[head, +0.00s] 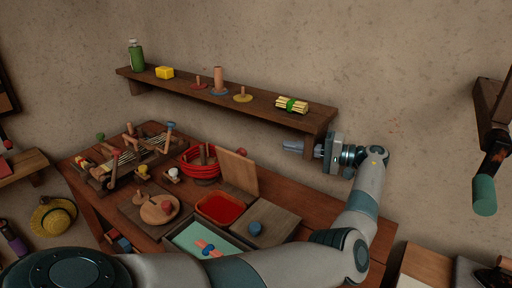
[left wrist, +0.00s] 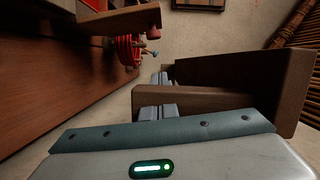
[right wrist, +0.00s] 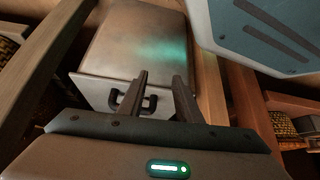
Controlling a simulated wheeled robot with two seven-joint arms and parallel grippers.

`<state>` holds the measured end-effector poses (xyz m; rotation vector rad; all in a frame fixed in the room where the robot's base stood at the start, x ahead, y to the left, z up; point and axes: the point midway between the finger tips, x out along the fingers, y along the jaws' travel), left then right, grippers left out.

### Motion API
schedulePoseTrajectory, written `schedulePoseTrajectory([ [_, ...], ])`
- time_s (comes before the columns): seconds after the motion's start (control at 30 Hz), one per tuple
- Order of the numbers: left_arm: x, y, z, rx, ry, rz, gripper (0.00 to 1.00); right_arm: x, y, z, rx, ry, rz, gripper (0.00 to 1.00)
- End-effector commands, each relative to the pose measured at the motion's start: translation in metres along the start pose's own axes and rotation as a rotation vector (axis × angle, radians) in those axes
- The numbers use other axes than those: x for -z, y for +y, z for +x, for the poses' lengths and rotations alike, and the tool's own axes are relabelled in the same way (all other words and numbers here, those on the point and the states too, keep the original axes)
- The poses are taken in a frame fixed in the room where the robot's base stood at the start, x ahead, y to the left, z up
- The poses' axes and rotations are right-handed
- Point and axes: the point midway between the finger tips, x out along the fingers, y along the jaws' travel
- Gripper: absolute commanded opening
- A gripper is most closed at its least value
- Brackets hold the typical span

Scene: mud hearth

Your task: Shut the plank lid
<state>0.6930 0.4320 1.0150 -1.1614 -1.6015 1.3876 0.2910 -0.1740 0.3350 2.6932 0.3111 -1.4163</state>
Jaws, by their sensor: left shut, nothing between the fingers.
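A pale wooden plank (head: 238,172) stands tilted up behind a red-lined box (head: 220,207) on the table in the head view; it looks like the raised lid. A flat, darker board with a blue knob (head: 255,228) lies to its right. My left gripper (head: 292,146) is shut and empty at the right end of the wall shelf, above and right of the plank, apart from it. Its fingers (left wrist: 160,92) show partly behind a wooden piece in the left wrist view. My right gripper (right wrist: 156,92) is open in the right wrist view, over a pale case with a dark handle (right wrist: 132,101).
The wall shelf (head: 220,97) holds a green bottle, a yellow block, pegs and a stick bundle; its bracket is close to my left gripper. A red basket (head: 201,165), a round wooden disc (head: 159,208) and a green-lined box (head: 187,240) crowd the table.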

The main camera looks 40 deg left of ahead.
Motion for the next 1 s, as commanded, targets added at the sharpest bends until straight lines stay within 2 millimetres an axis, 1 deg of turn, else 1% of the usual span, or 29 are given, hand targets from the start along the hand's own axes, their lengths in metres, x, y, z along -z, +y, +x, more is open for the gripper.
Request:
schedulePoseTrajectory([
  [0.2, 0.0, 0.0, 0.001, 0.0, 0.0, 0.0, 0.0, 0.0, 0.0, 0.0, 0.0, 0.002, 0.0, 0.31],
  [0.33, 0.0, -0.001, 0.005, 0.0, -0.001, 0.0, 0.0, 0.003, -0.001, -0.002, 0.002, 0.013, -0.001, 0.31],
  [0.47, 0.0, -0.002, 0.014, 0.0, -0.002, 0.0, 0.0, 0.008, -0.005, -0.004, 0.007, 0.038, -0.002, 0.31],
  [0.57, 0.0, -0.003, 0.025, 0.001, -0.003, 0.001, 0.0, 0.015, -0.009, -0.007, 0.012, 0.071, -0.004, 0.31],
  [0.73, 0.0, -0.004, 0.053, 0.0, -0.004, 0.001, 0.0, -0.009, -0.007, -0.014, 0.01, 0.023, -0.008, 0.31],
  [1.0, 0.0, -0.002, 0.083, 0.0, -0.002, 0.0, 0.0, -0.057, 0.003, -0.024, -0.002, -0.098, -0.01, 0.31],
])
